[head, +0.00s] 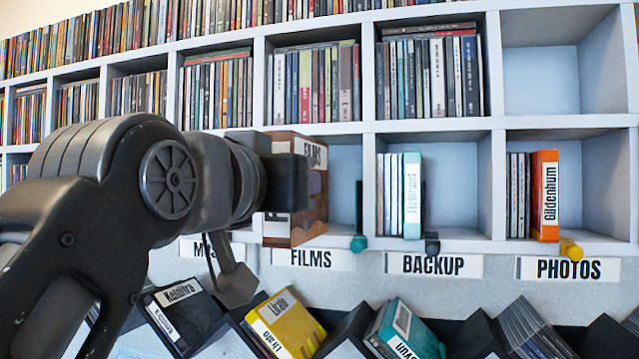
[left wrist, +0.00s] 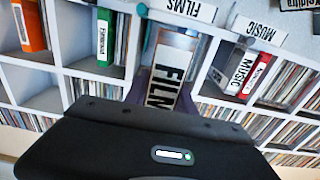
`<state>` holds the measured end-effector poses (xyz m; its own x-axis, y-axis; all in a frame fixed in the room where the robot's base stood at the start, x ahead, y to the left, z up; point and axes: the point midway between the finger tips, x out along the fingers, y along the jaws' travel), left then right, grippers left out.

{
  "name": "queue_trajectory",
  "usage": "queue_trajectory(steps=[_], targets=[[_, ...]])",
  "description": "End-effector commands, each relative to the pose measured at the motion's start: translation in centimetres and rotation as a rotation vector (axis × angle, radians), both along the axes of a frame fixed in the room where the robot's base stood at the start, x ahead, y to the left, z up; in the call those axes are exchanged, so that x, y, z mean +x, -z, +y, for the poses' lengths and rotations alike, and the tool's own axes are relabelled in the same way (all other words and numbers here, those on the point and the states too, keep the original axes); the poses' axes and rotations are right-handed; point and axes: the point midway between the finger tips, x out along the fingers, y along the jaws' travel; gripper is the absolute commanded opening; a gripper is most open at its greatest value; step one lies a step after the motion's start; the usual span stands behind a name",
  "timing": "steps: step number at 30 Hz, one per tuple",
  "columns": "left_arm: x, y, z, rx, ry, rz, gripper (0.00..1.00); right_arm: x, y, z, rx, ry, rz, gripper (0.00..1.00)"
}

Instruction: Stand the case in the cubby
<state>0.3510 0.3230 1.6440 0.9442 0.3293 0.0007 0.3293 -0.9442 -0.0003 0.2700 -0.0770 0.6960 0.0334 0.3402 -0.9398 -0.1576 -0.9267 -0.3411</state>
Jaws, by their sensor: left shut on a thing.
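My left gripper (head: 286,180) reaches in from the left in the head view and is shut on a brown case (head: 313,205) with a white FILMS label. The case is upright at the left side of the mouth of the cubby above the FILMS sign (head: 310,259). Its lower end overlaps the cubby's front edge, and I cannot tell how deep it sits. In the left wrist view the case's lettered spine (left wrist: 168,75) faces the camera, beyond the dark gripper body. The FILMS cubby (head: 344,185) shows bare back wall to the right. My right gripper is not in view.
A teal-knobbed divider (head: 358,243) stands in the FILMS cubby. The BACKUP cubby holds pale cases and a teal case (head: 412,195). The PHOTOS cubby holds an orange case (head: 545,195). Below, a yellow case (head: 286,325) and others lean in dark racks.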

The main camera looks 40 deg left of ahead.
Motion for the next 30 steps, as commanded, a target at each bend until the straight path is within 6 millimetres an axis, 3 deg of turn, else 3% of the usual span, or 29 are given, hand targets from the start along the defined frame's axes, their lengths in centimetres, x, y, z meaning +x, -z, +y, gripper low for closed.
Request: queue_trajectory(steps=[30], targets=[[9.6, 0.1, 3.4, -0.001, 0.000, 0.000, 0.00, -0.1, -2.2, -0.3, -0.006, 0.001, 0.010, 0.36]])
